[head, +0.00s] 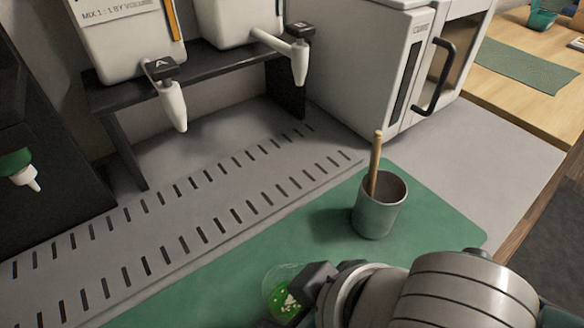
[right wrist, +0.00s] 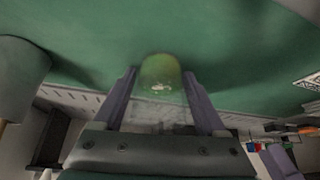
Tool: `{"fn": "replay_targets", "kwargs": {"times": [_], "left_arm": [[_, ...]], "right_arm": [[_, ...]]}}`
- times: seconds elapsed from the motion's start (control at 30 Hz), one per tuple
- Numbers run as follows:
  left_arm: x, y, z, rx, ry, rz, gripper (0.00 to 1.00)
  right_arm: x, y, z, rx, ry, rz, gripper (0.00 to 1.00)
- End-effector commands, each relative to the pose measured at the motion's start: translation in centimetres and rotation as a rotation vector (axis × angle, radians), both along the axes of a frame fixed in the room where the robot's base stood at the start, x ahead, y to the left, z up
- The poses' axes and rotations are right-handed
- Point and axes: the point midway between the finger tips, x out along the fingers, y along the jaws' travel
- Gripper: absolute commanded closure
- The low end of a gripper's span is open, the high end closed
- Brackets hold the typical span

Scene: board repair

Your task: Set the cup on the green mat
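A clear cup (head: 281,292) with bright green bits in it shows at the bottom of the head view, partly hidden by my right gripper (head: 308,290). In the right wrist view the cup (right wrist: 160,85) is between the two fingers, which appear to touch its sides. The cup looks upright over the green mat (head: 240,265); whether its base touches the mat I cannot tell. My left gripper is in neither view.
A grey cup (head: 378,213) with a wooden stick stands on the mat. Behind are a slotted grey plate (head: 190,215), two dispensers with spouts (head: 172,105) and a white cabinet (head: 375,65). Another green mat (head: 525,64) lies on a wooden table at right.

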Motion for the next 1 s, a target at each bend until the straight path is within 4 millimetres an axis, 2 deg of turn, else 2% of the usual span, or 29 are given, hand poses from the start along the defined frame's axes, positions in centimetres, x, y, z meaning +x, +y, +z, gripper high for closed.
{"fn": "replay_targets", "kwargs": {"times": [0.03,0.17,0.47,0.57,0.8,1.0], "left_arm": [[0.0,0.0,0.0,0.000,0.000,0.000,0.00],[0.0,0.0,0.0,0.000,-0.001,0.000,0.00],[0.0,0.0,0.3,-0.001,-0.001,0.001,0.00],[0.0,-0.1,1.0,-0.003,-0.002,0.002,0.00],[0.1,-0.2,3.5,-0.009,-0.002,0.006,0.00],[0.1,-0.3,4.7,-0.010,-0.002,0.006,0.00]], "right_arm": [[0.0,0.0,0.0,0.000,0.000,0.000,0.19],[0.0,0.0,0.0,0.000,0.000,0.000,0.06],[0.0,0.0,0.5,0.000,-0.001,0.001,0.06],[-0.4,-0.5,1.7,0.000,0.000,0.000,0.06],[-2.2,-2.4,6.5,0.001,0.001,0.000,0.06],[-3.5,-3.8,9.5,-0.001,0.001,0.000,0.06]]}}
